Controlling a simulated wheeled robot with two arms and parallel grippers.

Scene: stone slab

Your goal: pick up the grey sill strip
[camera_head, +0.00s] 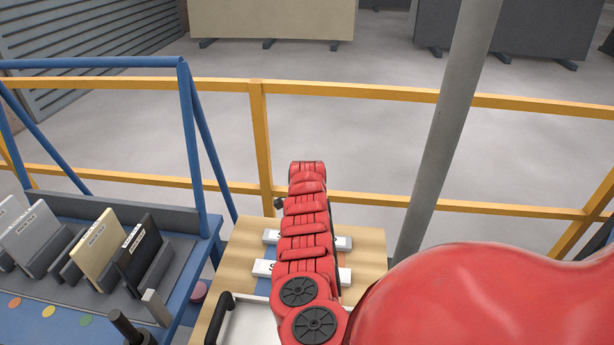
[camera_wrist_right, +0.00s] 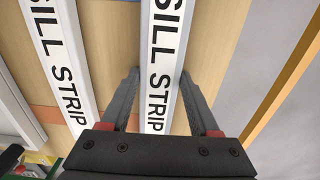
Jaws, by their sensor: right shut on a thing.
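Two pale grey strips lettered "SILL STRIP" show side by side over a wooden top. In the right wrist view my right gripper (camera_wrist_right: 159,78) is shut on the middle sill strip (camera_wrist_right: 160,40), with one finger along each long edge. I cannot tell whether this strip is clear of the top. The other strip (camera_wrist_right: 58,55) lies to its left, apart from the fingers. In the head view the far strip (camera_head: 343,242) and the near strip (camera_head: 262,268) stick out on both sides of my red right arm, which hides their middles and the gripper. My left gripper is out of view.
The wooden top (camera_head: 245,240) has a white tray (camera_head: 250,322) with a dark handle at its near side. On the left a blue-framed rack (camera_head: 200,250) holds several upright sample slabs (camera_head: 98,243). A yellow railing (camera_head: 390,93) and a grey post (camera_head: 450,130) stand beyond.

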